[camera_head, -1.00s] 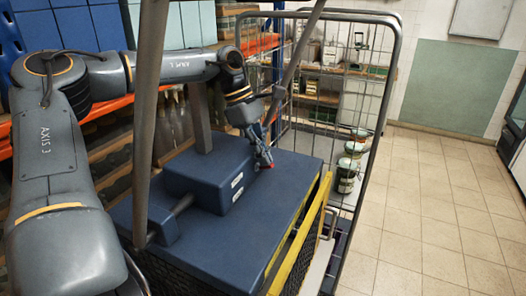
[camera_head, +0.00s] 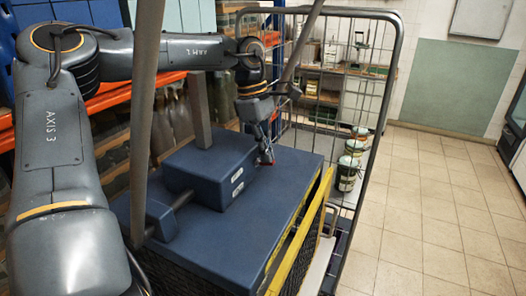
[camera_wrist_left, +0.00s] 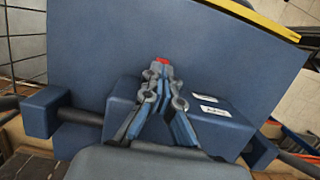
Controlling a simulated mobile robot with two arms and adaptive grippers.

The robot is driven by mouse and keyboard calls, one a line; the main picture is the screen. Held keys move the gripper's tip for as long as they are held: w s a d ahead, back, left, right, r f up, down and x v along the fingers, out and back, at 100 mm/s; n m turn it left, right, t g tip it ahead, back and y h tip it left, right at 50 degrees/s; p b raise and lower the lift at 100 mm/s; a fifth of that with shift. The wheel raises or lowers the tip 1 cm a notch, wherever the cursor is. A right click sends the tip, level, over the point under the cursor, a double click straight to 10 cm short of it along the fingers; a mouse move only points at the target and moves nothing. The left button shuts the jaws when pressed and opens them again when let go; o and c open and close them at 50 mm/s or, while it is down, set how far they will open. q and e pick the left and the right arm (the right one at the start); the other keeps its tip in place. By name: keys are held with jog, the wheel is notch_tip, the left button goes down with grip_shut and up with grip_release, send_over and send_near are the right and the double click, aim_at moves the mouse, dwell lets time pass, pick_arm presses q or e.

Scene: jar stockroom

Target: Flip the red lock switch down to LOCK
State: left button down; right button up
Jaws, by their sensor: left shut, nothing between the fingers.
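The red lock switch (camera_wrist_left: 161,61) shows as a small red piece right at my left fingertips in the left wrist view. In the head view only a speck of red shows at the fingertips. My left gripper (camera_wrist_left: 157,72) is shut with nothing between its fingers; in the head view it points down (camera_head: 267,159) beside the blue box. I cannot tell whether the tips touch the switch, and its position is mostly hidden. Two white labels (camera_head: 237,175) sit on the blue box (camera_head: 205,170); their text is unreadable. My right gripper is not in view.
The box stands on a blue deck (camera_head: 235,240) with a yellow rail (camera_head: 295,245) along its edge. Shelving is at the left. Tiled floor (camera_head: 430,210) at the right is clear.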

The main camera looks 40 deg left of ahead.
pick_arm(q)
jog(key=shift+d+f+y, duration=0.2)
jog(key=shift+f+y, duration=0.05)
jog(key=shift+y, duration=0.05)
jog(key=shift+w+d+f+b, duration=0.2)
jog(key=shift+d+f+b, duration=0.2)
jog(key=shift+b, duration=0.5)
jog(key=shift+r, duration=0.2)
jog(key=shift+a, duration=0.1)
jog(key=shift+s+a+r+p, duration=0.25)
jog(key=shift+a+r+p, duration=0.05)
jog(key=shift+a+p, duration=0.3)
